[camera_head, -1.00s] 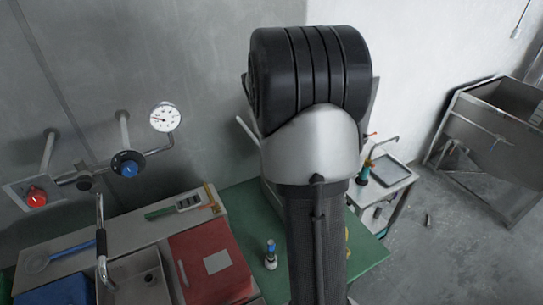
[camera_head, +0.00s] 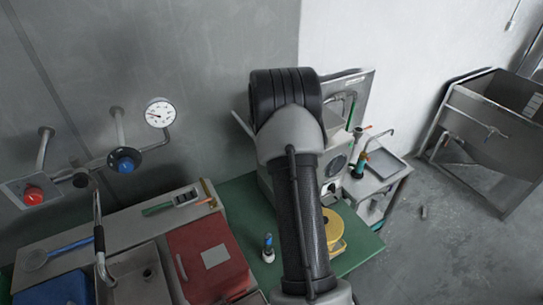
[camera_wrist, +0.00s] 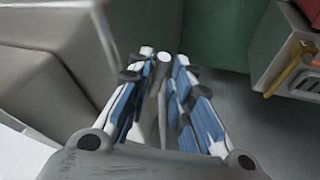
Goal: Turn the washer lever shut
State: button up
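My gripper (camera_wrist: 162,70) shows in the wrist view with its two blue-and-white fingers apart. A grey rod with a pale round end (camera_wrist: 164,57) stands between them; I cannot tell surely whether it is the washer lever. Neither finger clearly presses on it, and a dark gap shows on its left. In the head view, my arm hides the gripper. A grey machine (camera_head: 337,160) with an upright metal panel stands behind my arm. A pale bar (camera_head: 241,123) sticks out to the left of my arm.
A green bench (camera_head: 235,200) holds a small blue-topped bottle (camera_head: 268,248) and a yellow round item (camera_head: 334,230). A red box (camera_head: 208,262), a sink and wall valves are at left.

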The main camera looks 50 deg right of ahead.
grip_shut()
dwell(0.7)
